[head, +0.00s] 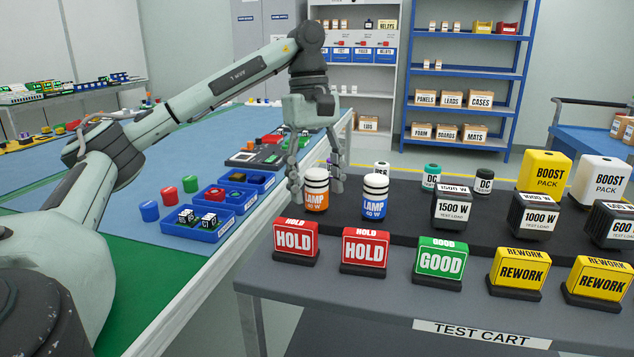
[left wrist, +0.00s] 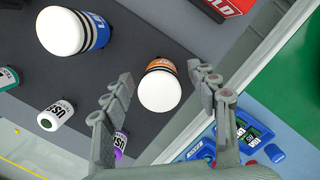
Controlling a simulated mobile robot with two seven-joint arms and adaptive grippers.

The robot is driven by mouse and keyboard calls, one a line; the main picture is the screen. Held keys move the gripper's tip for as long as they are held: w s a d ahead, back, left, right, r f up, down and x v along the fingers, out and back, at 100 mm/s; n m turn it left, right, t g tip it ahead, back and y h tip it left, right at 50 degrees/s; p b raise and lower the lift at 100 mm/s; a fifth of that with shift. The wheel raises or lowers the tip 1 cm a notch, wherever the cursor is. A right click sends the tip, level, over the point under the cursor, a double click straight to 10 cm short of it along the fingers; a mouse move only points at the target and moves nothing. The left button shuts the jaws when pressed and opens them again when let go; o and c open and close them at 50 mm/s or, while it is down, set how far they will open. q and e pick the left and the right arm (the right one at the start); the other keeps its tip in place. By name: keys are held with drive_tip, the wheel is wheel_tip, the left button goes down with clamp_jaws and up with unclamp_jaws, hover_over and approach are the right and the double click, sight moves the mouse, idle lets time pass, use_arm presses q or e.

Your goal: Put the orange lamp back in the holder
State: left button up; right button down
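The orange lamp (head: 316,203), with a white domed top and a "LAMP 40 W" label, stands upright on the dark top of the test cart, left of the blue lamp (head: 375,200). My left gripper (head: 317,188) points down over the orange lamp, with its fingers apart on either side. In the left wrist view the orange lamp (left wrist: 160,90) shows between the spread fingertips of the gripper (left wrist: 160,76), with gaps on both sides. I cannot make out a lamp holder. My right gripper is not in view.
HOLD (head: 295,240), GOOD (head: 440,261) and REWORK (head: 517,270) blocks line the cart's front. Test loads (head: 453,208) and boost packs (head: 545,171) stand to the right. A workbench with blue trays (head: 225,200) is at left. A purple-banded item (left wrist: 120,143) sits close to one finger.

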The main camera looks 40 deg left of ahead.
use_arm(q)
drive_tip(key=shift+w+a+r, duration=0.1)
drive_tip(key=shift+a+r, duration=0.2)
drive_tip(key=shift+r, duration=1.7)
drive_tip(key=shift+w+a+r, duration=0.1)
drive_tip(key=shift+a+r, duration=0.2)
drive_tip(key=shift+r, duration=1.65)
drive_tip(key=shift+w+a+r, duration=0.1)
drive_tip(key=shift+a+r, duration=0.2)
drive_tip(key=shift+r, duration=1.7)
